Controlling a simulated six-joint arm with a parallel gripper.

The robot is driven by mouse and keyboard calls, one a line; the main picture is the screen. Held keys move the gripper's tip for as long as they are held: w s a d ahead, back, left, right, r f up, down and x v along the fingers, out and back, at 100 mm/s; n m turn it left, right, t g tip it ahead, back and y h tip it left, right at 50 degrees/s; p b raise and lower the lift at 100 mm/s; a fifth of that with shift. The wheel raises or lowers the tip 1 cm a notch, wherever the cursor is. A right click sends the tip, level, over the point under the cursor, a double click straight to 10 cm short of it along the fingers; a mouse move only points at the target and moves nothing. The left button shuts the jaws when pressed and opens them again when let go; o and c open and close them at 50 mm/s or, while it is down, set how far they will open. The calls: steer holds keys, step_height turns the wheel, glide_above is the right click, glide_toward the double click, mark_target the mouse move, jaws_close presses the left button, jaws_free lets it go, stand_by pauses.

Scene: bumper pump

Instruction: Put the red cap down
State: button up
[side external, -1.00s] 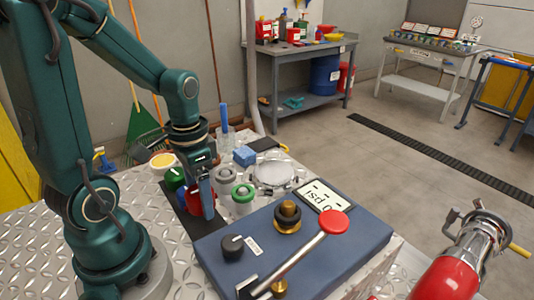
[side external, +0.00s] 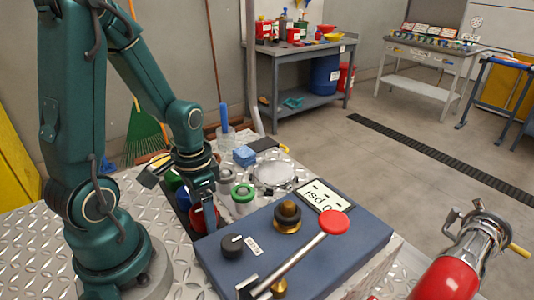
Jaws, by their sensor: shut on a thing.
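The red cap (side external: 196,218) is low beside the left edge of the blue-grey pump box, over the dark mat. My gripper (side external: 206,206) points down and is shut on the red cap. The fingers hide part of the cap. I cannot tell whether its underside touches the mat.
The pump box (side external: 345,245) carries a black knob (side external: 232,246), a brass fitting (side external: 288,216) and a lever with a red round end (side external: 334,222). Close to my gripper stand a green-ringed grey part (side external: 243,197), a grey part (side external: 226,178) and a clear round dish (side external: 272,174). A blue block (side external: 244,155) lies behind.

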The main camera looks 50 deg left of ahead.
steer(key=shift+f, duration=0.35)
steer(key=o, duration=1.3)
steer(key=shift+r, duration=0.1)
step_height(320, 180, up, 13)
steer(key=d+t, duration=0.2)
steer(key=d+r+t, duration=0.1)
steer(key=d, duration=0.2)
steer(key=d+r+t, duration=0.1)
steer(key=d+t, duration=0.1)
steer(key=d, duration=0.1)
steer(key=shift+s+d+r+t, duration=0.1)
steer(key=shift+s+r+t, duration=0.1)
steer(key=shift+s+t, duration=0.15)
